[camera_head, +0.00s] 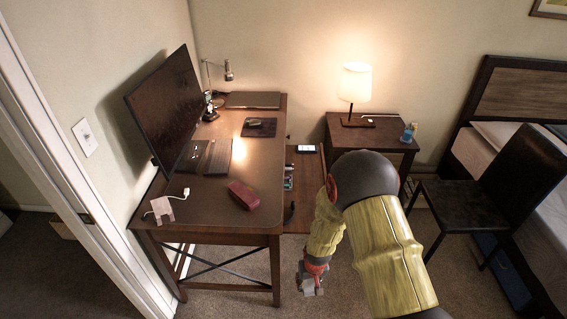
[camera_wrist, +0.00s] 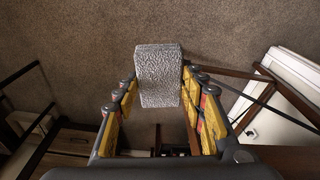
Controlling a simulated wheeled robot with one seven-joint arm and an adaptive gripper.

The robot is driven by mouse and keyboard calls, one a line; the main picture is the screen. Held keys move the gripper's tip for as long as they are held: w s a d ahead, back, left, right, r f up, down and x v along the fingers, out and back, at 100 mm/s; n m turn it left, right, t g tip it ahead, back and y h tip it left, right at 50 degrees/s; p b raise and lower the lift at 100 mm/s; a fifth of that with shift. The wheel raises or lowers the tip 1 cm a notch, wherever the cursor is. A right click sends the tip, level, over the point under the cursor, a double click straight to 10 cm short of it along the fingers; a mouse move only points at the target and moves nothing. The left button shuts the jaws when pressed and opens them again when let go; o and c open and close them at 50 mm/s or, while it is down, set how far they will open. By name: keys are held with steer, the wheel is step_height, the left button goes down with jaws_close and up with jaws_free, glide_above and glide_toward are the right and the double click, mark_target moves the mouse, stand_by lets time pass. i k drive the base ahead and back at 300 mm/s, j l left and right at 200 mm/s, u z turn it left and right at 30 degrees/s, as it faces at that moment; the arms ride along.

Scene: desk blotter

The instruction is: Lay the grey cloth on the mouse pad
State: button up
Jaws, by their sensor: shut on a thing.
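The grey cloth (camera_wrist: 158,78) is a small folded, textured block between my fingers in the wrist view. My gripper (camera_head: 312,284) is shut on it, low in front of the desk's right front corner and over the carpet. Only a small pale part of the cloth shows in the head view. The mouse pad (camera_head: 262,132) is a dark rectangle toward the back right of the desk top, with a mouse (camera_head: 255,123) on it. My gripper is well apart from the pad, nearer the camera and lower.
The desk (camera_head: 210,205) holds a monitor (camera_head: 168,105), a keyboard (camera_head: 217,157), a dark red case (camera_head: 243,195) and a laptop (camera_head: 253,100). An open drawer (camera_head: 302,215) juts out at the desk's right side. A chair (camera_head: 480,195) stands at the right.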

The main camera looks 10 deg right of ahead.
mark_target(267, 130)
steer(key=z, duration=0.4)
steer(key=l+z, duration=0.1)
steer(key=z, duration=0.3)
steer(key=i+z, duration=0.1)
steer(key=z, duration=0.75)
steer(key=i+z, duration=0.2)
steer(key=i, duration=2)
steer(key=i+u, duration=0.15)
steer(key=u, duration=0.25)
steer(key=i+l+u, duration=0.1)
steer(key=u, duration=0.3)
steer(key=i+l+u, duration=0.15)
steer(key=u, duration=1.85)
steer(key=i+l, duration=0.05)
